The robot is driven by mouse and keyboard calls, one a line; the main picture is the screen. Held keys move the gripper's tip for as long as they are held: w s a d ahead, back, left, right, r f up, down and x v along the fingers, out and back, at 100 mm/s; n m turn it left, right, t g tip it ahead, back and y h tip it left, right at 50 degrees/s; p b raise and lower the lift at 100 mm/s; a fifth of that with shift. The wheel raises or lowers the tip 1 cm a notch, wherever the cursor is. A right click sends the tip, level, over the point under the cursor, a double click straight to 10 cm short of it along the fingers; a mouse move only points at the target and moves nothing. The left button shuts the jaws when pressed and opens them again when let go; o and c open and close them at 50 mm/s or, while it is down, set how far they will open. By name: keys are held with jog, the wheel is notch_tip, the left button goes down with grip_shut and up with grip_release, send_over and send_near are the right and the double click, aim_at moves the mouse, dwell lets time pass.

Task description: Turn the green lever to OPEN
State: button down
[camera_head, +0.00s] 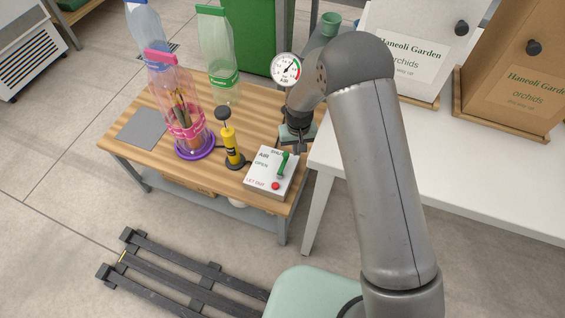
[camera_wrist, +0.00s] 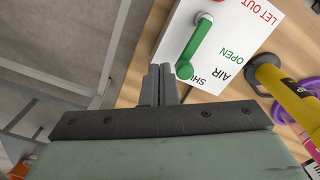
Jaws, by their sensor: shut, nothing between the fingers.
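The green lever (camera_head: 283,165) is on the top face of a white control box (camera_head: 262,178) at the bench's front right corner. In the wrist view the lever (camera_wrist: 196,45) has its free end toward the SHUT label, away from the OPEN label. My gripper (camera_head: 300,147) is just behind and to the right of the box in the head view. In the wrist view my gripper's fingertips (camera_wrist: 160,70) are shut and empty, close beside the lever's free end. I cannot tell whether they touch it.
A red button (camera_head: 276,185) is on the box near LET OUT. A yellow pump (camera_head: 232,147) and a clear pink-banded bottle (camera_head: 180,105) on a purple ring stand to its left. A pressure gauge (camera_head: 286,69) is behind. A white table (camera_head: 340,150) is close on the right.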

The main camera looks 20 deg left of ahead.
aim_at(283, 165)
jog(key=shift+f, duration=0.2)
dwell(0.5)
jog(key=shift+f+b, duration=1.9)
jog(key=shift+f, duration=0.45)
jog(key=shift+a, duration=0.15)
jog(key=shift+w+a+b, duration=0.2)
jog(key=shift+a, duration=0.25)
jog(key=shift+w+a+b, duration=0.15)
jog(key=shift+w+a, duration=0.05)
jog(key=shift+a, duration=0.25)
